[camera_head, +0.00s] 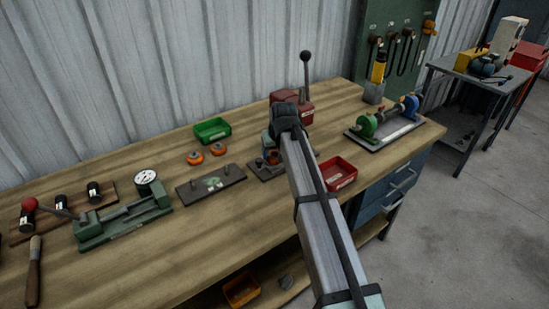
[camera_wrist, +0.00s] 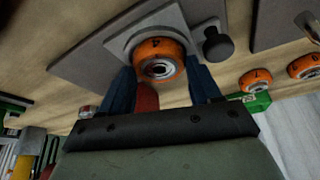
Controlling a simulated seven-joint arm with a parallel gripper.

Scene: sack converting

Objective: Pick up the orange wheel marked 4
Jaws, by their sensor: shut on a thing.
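The orange wheel marked 4 (camera_wrist: 158,60), with a grey metal hub, sits between the two blue fingers of my gripper (camera_wrist: 163,80) in the wrist view. My gripper is shut on it, one finger on each side. Behind the wheel is a light grey square plate (camera_wrist: 168,18) on a darker grey board (camera_wrist: 88,53). I cannot tell whether the wheel touches the plate. In the head view my arm largely hides the gripper and the held wheel.
Two other orange wheels (camera_head: 195,158) (camera_head: 217,149) lie on the wooden bench (camera_head: 150,270). A green bin (camera_head: 212,131) stands behind them and a red bin (camera_head: 337,174) right of my gripper. A dark knob (camera_wrist: 217,45) stands close beside the held wheel.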

